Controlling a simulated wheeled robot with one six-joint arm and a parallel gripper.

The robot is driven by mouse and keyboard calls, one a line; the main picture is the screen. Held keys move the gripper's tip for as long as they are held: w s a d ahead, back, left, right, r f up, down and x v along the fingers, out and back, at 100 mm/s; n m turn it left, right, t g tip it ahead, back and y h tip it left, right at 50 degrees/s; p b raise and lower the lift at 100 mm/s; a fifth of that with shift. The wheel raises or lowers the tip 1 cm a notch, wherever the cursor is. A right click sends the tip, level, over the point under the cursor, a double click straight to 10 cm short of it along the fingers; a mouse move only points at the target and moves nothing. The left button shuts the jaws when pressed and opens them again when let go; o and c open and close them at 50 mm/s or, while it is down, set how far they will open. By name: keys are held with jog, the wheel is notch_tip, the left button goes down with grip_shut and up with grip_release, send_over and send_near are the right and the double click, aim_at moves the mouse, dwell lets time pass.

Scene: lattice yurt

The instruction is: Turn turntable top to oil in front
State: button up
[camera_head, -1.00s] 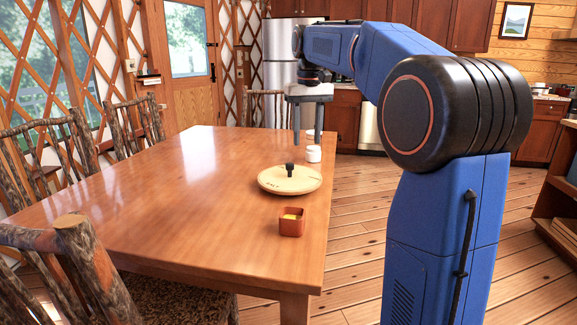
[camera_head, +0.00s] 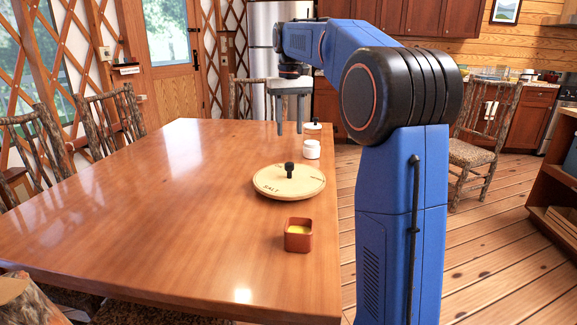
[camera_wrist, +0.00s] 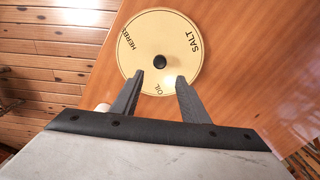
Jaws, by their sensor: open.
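The round cream turntable top (camera_head: 306,183) lies on the wooden table, with a black knob (camera_head: 289,169) at its centre. SALT faces the front left in the head view. In the wrist view the turntable top (camera_wrist: 140,52) shows HERBS at left, SALT at right and OIL at the bottom, close to the fingertips; the knob (camera_wrist: 159,63) is beyond them. My gripper (camera_head: 289,128) points down, open and empty, above the table beyond the turntable. In the wrist view my gripper (camera_wrist: 158,78) has its fingers apart, with OIL between them.
A red-brown square pot (camera_head: 299,235) with yellow contents stands in front of the turntable. A white jar (camera_head: 312,149) and a dark-lidded jar (camera_head: 313,128) stand behind it. The left of the table (camera_head: 140,215) is clear. Log chairs line its left side.

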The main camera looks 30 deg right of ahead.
aim_at(290, 163)
notch_tip(290, 163, down, 14)
jog(key=shift+f, duration=0.1)
dwell(0.4)
grip_shut()
